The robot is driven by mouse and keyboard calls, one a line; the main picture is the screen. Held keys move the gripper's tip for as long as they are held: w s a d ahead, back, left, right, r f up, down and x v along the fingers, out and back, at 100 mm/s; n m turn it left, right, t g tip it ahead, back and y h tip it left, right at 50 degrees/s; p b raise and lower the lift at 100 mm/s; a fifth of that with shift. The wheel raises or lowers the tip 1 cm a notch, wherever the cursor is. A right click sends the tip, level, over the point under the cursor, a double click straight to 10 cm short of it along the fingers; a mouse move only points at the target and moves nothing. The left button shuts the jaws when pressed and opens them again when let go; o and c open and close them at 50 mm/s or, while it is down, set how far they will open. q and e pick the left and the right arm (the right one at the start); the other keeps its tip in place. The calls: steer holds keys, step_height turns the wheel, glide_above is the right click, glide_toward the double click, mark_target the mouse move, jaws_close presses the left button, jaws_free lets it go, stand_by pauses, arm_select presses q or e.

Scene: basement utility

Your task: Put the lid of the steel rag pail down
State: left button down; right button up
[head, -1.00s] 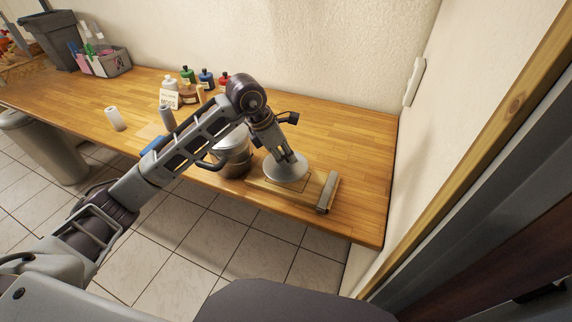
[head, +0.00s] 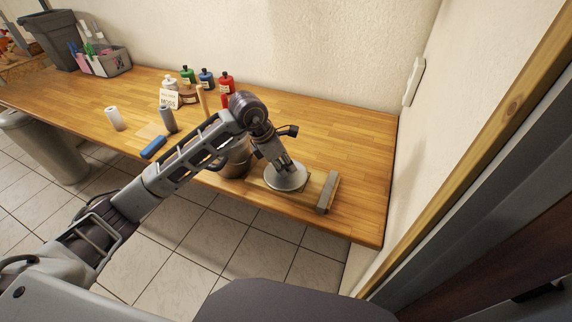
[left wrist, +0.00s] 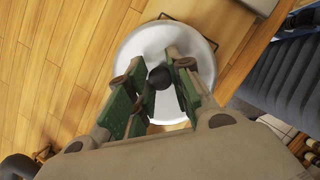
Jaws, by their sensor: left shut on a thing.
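The lid (head: 285,181) is a round pale steel disc with a black knob, which shows in the left wrist view (left wrist: 160,77). My left gripper (head: 282,164) is shut on the knob and holds the lid about level over a wooden board (head: 310,185) near the table's front edge. I cannot tell whether the lid touches the board. The steel rag pail (head: 237,165) stands just left of the lid, partly hidden behind my left arm. In the left wrist view the lid (left wrist: 140,50) lies beyond my fingers (left wrist: 160,75). My right gripper is not in view.
A raised block (head: 328,192) closes the board's right end. Several small bottles (head: 206,80), a label card (head: 168,99), a blue brush-like item (head: 153,147) and rolls stand to the left. The wooden table (head: 350,150) is clear at the right and behind the board.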

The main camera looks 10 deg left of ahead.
arm_select(q)
steer(key=shift+f, duration=0.15)
steer(key=c, duration=1.3)
jaws_free()
steer(key=shift+r, duration=0.35)
steer(key=v, duration=1.1)
steer(key=shift+s+a+r+b, duration=0.2)
steer(key=shift+a+r+b, duration=0.05)
steer(key=shift+r+b, duration=0.1)
steer(key=shift+f, duration=0.1)
